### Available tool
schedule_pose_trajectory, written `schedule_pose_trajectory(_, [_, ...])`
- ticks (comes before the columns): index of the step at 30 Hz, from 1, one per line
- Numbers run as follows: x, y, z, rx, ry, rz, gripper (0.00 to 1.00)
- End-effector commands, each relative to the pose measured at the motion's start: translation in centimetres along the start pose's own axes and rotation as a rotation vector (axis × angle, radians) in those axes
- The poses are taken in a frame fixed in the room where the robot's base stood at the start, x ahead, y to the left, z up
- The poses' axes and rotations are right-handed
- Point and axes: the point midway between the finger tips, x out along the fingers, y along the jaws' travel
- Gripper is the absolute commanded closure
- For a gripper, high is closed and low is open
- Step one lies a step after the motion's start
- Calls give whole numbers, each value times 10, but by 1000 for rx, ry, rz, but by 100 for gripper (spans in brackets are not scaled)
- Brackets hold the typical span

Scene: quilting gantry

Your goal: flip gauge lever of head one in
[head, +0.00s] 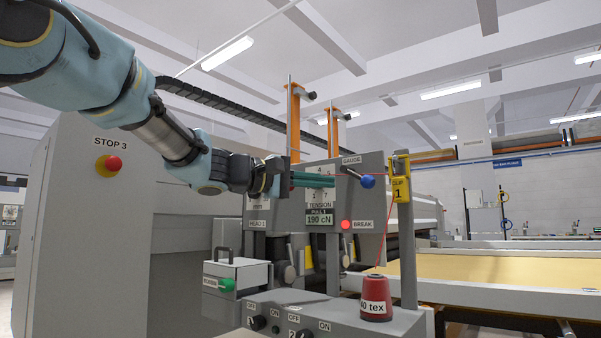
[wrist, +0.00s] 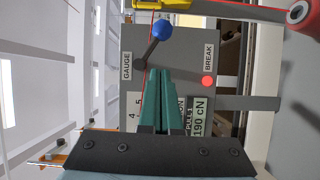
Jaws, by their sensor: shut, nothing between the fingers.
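The gauge lever is a short dark arm with a blue ball knob (head: 368,181) on the grey head-one panel (head: 372,215), under the GAUGE label. In the head view it slants right and slightly down from its pivot. The knob also shows in the wrist view (wrist: 162,29), beyond my fingertips. My gripper (head: 333,180) has green fingers, shut and empty, in front of the panel and left of the knob. In the wrist view its fingertips (wrist: 160,72) lie close to the lever arm. I cannot tell whether they touch it. The fingers partly cover the tension dial.
A red lamp (head: 346,225) marked BREAK and a 190 cN display (head: 321,220) are on the panel. A red thread runs from a red cone (head: 374,296) past a yellow clip (head: 400,187) marked 1. A switch box (head: 335,323) stands below.

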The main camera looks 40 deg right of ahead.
Motion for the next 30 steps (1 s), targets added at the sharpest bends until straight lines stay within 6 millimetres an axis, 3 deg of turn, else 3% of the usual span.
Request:
schedule_pose_trajectory(3, [18,3,10,-1,-4,0,100])
schedule_pose_trajectory(9, [33,1,24,-1,0,-1,100])
schedule_pose_trajectory(30, [42,-6,34,-65,1,34,100])
